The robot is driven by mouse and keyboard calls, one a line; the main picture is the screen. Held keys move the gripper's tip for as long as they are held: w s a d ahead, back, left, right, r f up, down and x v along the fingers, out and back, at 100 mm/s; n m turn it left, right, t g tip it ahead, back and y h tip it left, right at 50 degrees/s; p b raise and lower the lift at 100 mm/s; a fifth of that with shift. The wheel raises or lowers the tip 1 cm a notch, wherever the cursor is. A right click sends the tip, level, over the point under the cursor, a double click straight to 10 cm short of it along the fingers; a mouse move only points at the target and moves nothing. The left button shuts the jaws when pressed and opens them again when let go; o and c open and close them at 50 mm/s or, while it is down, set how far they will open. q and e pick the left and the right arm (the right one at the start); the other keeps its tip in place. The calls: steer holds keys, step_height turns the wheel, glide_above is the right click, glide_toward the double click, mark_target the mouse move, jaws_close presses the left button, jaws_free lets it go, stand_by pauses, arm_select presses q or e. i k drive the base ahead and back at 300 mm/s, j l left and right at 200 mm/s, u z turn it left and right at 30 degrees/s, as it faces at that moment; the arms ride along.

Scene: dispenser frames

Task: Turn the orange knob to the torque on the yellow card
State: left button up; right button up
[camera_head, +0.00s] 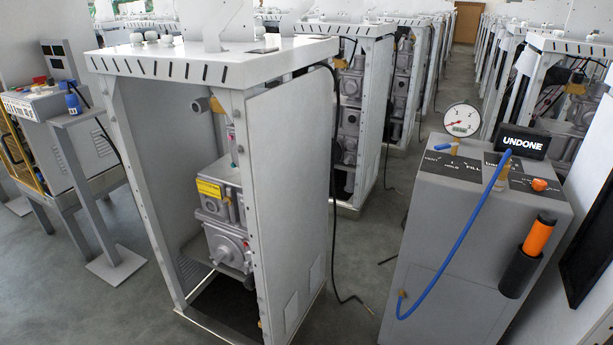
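A small orange knob (539,184) sits on the dark top panel of the grey cabinet (440,250) at the right. An orange cylinder (539,235) stands tilted in a black holder (520,272) on that cabinet's right side. I cannot tell which of the two orange parts the task means. A yellow card or label (209,189) is on the grey metal unit (229,245) inside the open white frame in the middle; its print is too small to read. Neither of my grippers is in view.
The white dispenser frame (290,170) stands in the middle. A dial gauge (462,120), a black sign reading UNDONE (523,141) and a blue hose (458,258) are on the right cabinet. A grey console (38,100) stands left. Floor (365,270) shows between frame and cabinet, with a black cable.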

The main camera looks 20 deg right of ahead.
mark_target(538, 185)
steer(key=z, duration=1.65)
steer(key=i+l, duration=0.15)
steer(key=l, duration=0.2)
steer(key=i+l, duration=0.15)
steer(key=l, duration=0.2)
steer(key=i+l, duration=0.15)
steer(key=l, duration=0.2)
